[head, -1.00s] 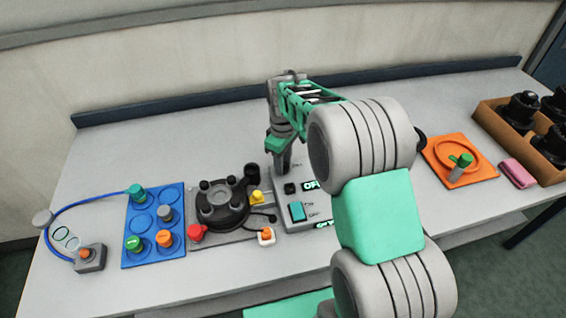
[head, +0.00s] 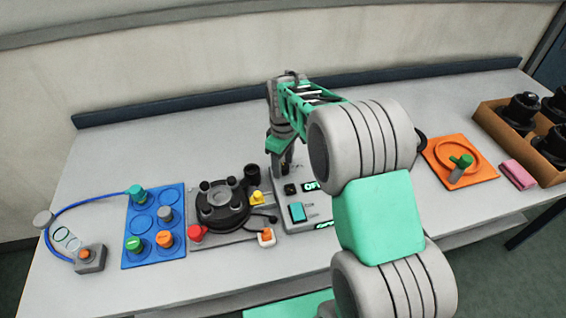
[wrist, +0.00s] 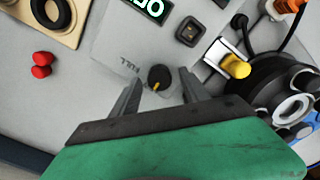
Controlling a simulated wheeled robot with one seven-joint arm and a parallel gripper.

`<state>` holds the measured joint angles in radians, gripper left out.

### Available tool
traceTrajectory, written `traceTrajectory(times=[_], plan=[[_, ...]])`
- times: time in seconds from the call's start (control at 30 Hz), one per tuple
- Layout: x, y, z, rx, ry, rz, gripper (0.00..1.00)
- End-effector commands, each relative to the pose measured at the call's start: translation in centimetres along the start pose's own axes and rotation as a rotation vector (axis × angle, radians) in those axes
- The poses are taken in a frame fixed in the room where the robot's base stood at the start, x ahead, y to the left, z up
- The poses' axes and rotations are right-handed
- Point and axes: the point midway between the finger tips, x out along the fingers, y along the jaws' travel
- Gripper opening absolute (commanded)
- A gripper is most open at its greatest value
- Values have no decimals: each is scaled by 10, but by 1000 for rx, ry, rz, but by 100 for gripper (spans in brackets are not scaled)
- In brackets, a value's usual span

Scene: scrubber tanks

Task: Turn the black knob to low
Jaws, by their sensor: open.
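The black knob (wrist: 160,77) shows in the wrist view on a light grey panel (wrist: 118,38). It is round, with a yellow pointer mark toward the picture's bottom, slightly left. An upside-down printed label, seemingly "FULL", is to its left. My gripper (wrist: 158,80) is open, with one finger on each side of the knob and a visible gap on both sides. In the head view my gripper (head: 284,150) points down over the back of the grey panel (head: 292,224). The knob cannot be made out there.
A black round device (head: 222,205) with a yellow part stands close left. An orange tray (head: 480,172) lies right. The table behind the panel is mostly clear.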

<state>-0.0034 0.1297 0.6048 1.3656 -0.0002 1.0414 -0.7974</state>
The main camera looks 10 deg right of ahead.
Motion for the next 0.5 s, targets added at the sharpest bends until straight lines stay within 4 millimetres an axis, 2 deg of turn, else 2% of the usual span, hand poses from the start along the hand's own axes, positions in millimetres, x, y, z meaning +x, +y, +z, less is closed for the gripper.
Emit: traceTrajectory(times=[0.13,0.4,0.5], plan=[[-14,1,-1,0,3,3,53],[-66,0,-1,0,2,2,53],[-76,0,0,-1,1,1,53]])
